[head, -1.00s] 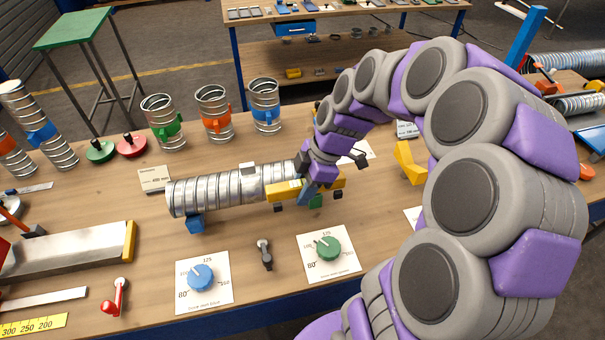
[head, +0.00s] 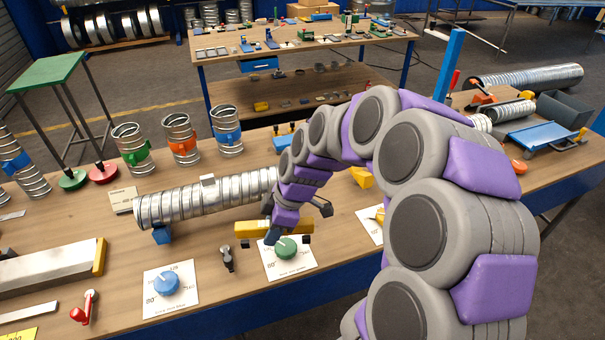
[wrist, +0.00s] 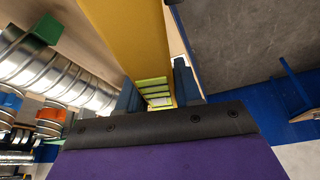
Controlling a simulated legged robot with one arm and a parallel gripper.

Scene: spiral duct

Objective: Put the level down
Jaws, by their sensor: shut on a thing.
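The yellow level (head: 246,228) is held in my gripper (head: 272,237) in the head view, roughly level, just behind the green dial card. I cannot tell whether it touches the table. The wrist view shows the level (wrist: 128,35) close up, with its pale green vial window between the two dark blue fingers of my gripper (wrist: 158,88). The fingers are shut on it. The silver spiral duct (head: 200,202) lies behind and left of the level, apart from it. My gripper hides the level's middle.
A green dial card (head: 286,262) and a blue dial card (head: 170,290) lie toward the front edge. A small dark clamp (head: 227,258) stands between them. Short duct pieces with green, orange and blue collars (head: 228,130) stand at the back. Bare wood shows right of the level.

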